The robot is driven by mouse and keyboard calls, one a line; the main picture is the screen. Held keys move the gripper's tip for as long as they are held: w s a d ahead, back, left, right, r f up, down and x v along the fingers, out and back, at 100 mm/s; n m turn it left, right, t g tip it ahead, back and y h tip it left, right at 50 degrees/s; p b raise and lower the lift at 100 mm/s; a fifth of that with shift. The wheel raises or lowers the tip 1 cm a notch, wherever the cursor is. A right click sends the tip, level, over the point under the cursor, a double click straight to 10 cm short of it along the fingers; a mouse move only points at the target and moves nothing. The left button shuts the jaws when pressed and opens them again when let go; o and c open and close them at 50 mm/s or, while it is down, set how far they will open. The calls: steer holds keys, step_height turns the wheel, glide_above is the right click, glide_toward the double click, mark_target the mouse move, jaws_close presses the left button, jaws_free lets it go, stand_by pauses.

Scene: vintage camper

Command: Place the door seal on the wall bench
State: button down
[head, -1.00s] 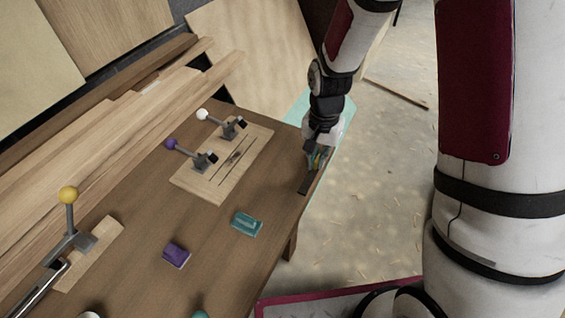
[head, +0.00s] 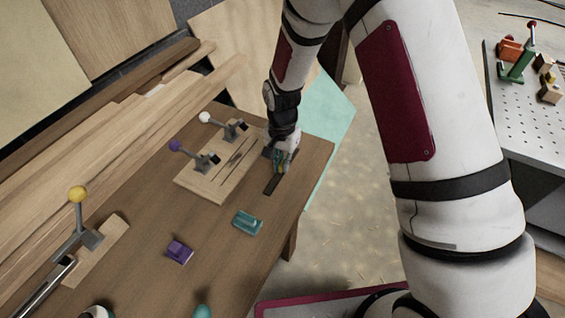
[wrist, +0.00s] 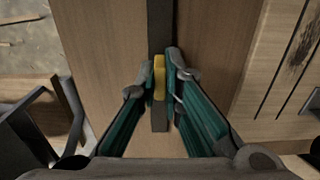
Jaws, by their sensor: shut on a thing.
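The door seal looks like a long, thin dark strip (head: 273,184). It also shows in the wrist view (wrist: 160,30), running from the top edge down between my fingers. A small yellow piece (wrist: 159,77) sits on the strip between the fingertips; I cannot tell if it is part of it. My gripper (head: 282,163) is shut on the strip, above the right end of the brown wooden wall bench (head: 222,275). The bench top lies under the strip in the wrist view (wrist: 105,30). I cannot tell whether strip and bench touch.
A wooden plate with purple-knobbed and white-knobbed levers (head: 212,187) is just left of my gripper. A teal block (head: 247,222), a purple block (head: 179,252) and a yellow-knobbed lever (head: 78,195) stand nearer. A pegboard table (head: 515,120) is at the right.

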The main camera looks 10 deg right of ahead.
steer(key=c, duration=1.7)
jaws_free()
steer(key=shift+f, duration=0.15)
step_height(320, 180, up, 13)
steer(key=b, duration=0.1)
steer(key=s+d+r+n+t, duration=0.1)
steer(key=s+d+r, duration=0.3)
steer(key=r, duration=0.3)
steer(key=s+d+r+n+t, duration=0.1)
steer(key=s+d+r+n, duration=0.15)
steer(key=r, duration=0.55)
steer(key=s+d+r+n+t, duration=0.1)
steer(key=s+d+r, duration=0.1)
steer(key=s, duration=0.3)
steer(key=s+d+r+n+t, duration=0.1)
steer(key=s+d+r, duration=0.1)
steer(key=s, duration=0.4)
steer(key=s+d+r+n+t, duration=0.1)
steer(key=s+d+r, duration=0.1)
steer(key=s, duration=0.3)
steer(key=shift+s+d+r+t, duration=0.15)
steer(key=shift+d+r+t, duration=0.15)
steer(key=shift+r, duration=0.15)
